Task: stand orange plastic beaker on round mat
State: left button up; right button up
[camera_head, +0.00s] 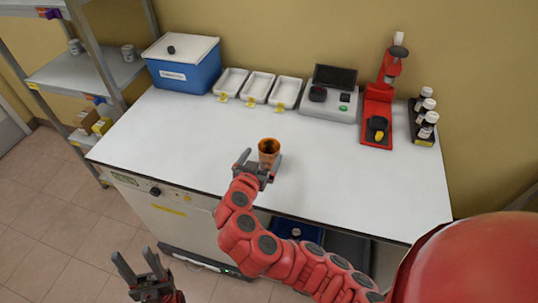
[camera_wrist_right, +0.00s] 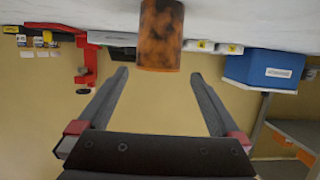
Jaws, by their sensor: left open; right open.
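The orange plastic beaker (camera_head: 268,150), mottled with dark patches, stands upright near the front middle of the white bench. It also shows at the top of the right wrist view (camera_wrist_right: 160,38), which is upside down. My right gripper (camera_head: 259,161) is open at the beaker, its fingers on either side of the beaker's line. In the right wrist view the fingers (camera_wrist_right: 159,74) show gaps to both sides of it. My left gripper (camera_head: 135,256) is open and empty, low in front of the bench. I cannot clearly make out a round mat.
Along the back of the bench (camera_head: 190,135) stand a blue box (camera_head: 184,72), white trays (camera_head: 257,88), a grey device (camera_head: 328,100), a red stand (camera_head: 378,108) and a bottle rack (camera_head: 425,130). A shelf (camera_head: 75,75) stands left. The bench's left and right front are clear.

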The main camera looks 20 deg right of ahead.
aim_at(272, 142)
jog(key=shift+w+d+f, duration=0.1)
jog(key=shift+w+d, duration=0.25)
jog(key=shift+w, duration=0.1)
jog(key=shift+w+d+p, duration=0.2)
jog(key=shift+p, duration=0.25)
jog(key=p+x, duration=0.2)
jog(key=x, duration=0.1)
jog(key=shift+d+f, duration=0.2)
jog(key=shift+w+d+f, duration=0.25)
jog(key=shift+w+f, duration=0.05)
jog(key=shift+w, duration=0.2)
jog(key=c, duration=1.3)
jog(key=shift+r, duration=0.15)
